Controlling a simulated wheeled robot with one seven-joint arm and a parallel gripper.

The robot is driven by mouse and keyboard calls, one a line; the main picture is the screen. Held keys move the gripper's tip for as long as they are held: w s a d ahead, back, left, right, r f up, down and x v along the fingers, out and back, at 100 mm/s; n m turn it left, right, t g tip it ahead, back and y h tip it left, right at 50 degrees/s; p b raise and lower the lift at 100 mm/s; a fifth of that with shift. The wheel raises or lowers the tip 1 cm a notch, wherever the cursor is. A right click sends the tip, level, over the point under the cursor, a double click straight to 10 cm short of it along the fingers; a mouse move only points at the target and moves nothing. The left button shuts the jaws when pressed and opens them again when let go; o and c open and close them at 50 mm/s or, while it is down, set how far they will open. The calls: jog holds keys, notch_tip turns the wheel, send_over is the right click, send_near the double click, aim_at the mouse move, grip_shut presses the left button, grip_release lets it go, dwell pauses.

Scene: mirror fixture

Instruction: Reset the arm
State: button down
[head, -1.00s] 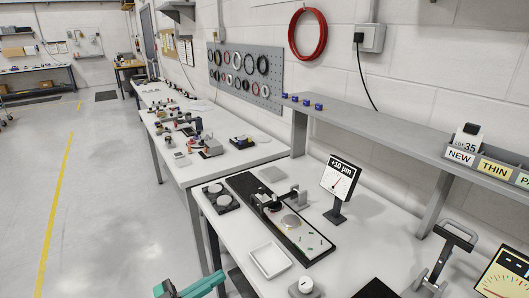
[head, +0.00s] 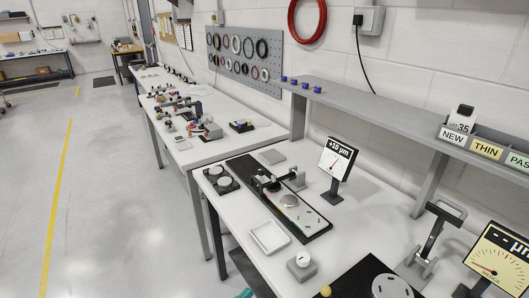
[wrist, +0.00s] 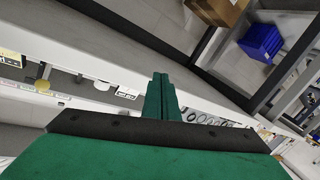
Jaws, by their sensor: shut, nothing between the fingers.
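My gripper (wrist: 162,97) shows in the wrist view, its green fingers shut together with nothing between them. It points over the edge of a pale bench, clear of any object. In the head view only a teal sliver of my arm shows at the bottom edge. The mirror fixture, a black base plate (head: 318,226) with a grey post and a round disc (head: 289,200), stands on the white bench (head: 352,236). A gauge display (head: 337,158) reading +10 µm stands behind it.
A white tray (head: 269,237), a small block with a round knob (head: 302,264) and a dark plate with a grey disc (head: 391,288) lie near the bench front. A wedge gauge (head: 497,256) stands right. A shelf (head: 375,115) runs behind. The floor at left is clear.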

jog(key=s+d+f+n+y, duration=0.3)
jog(key=s+f+n+y, duration=0.15)
jog(key=s+f, duration=0.55)
jog(key=s+f+n+g+y, duration=0.1)
jog(key=s+f+y, duration=0.3)
jog(key=s, duration=0.5)
jog(key=s+d+r+m+t+y, duration=0.2)
jog(key=s+d+r+t, duration=0.1)
jog(key=s+r, duration=1.3)
jog(key=shift+s+d+r, duration=0.2)
jog(key=shift+s+r, duration=0.1)
jog(key=shift+s, duration=0.1)
